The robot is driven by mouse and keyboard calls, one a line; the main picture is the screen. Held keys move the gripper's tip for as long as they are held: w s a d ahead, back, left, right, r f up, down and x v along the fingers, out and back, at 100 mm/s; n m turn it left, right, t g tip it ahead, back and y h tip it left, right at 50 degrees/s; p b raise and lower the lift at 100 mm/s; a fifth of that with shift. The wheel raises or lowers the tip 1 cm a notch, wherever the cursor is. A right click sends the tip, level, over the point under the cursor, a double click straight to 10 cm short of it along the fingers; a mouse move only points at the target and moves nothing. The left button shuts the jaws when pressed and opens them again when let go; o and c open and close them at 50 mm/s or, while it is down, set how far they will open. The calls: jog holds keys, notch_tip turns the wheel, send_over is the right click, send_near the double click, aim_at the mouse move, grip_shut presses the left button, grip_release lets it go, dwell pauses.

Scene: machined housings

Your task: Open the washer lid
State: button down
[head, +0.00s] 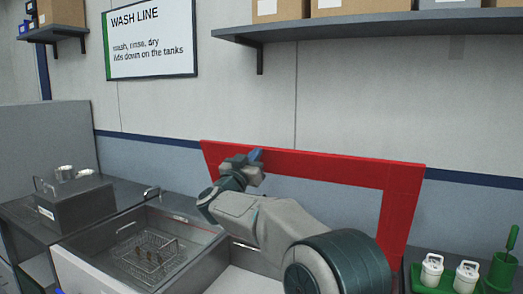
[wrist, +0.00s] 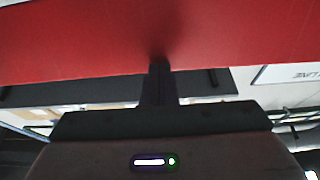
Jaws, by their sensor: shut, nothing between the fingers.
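The washer lid (head: 330,168) appears as a red frame with a see-through middle, standing steeply raised in front of the back wall in the head view. Its left side and lower edge are largely hidden by my arm. The lid's red surface also fills the top of the wrist view (wrist: 80,40). My gripper (head: 256,155) is at the upper left part of the red frame. In the wrist view its shut fingers (wrist: 160,66) meet the red surface, holding nothing; whether they press on it or just overlap it I cannot tell.
A tank with a wire basket (head: 150,255) is at the left, beside a grey box (head: 75,208). A green tray with white-lidded containers (head: 432,270) and a green cup (head: 502,272) stand at the right. A shelf (head: 350,27) with boxes hangs above.

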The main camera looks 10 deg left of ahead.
jog(key=w+r+p, duration=0.1)
jog(key=p, duration=0.1)
jog(key=w+d+r+p, duration=0.1)
jog(key=w+p, duration=0.1)
jog(key=shift+g, duration=0.3)
jog(key=shift+w+d+r+p, duration=0.15)
jog(key=shift+w+d+p, duration=0.1)
jog(key=shift+w+p, duration=0.45)
jog(key=shift+w+d+g+y+p, duration=0.1)
jog(key=shift+g+y+p, duration=0.2)
jog(key=shift+f, duration=0.2)
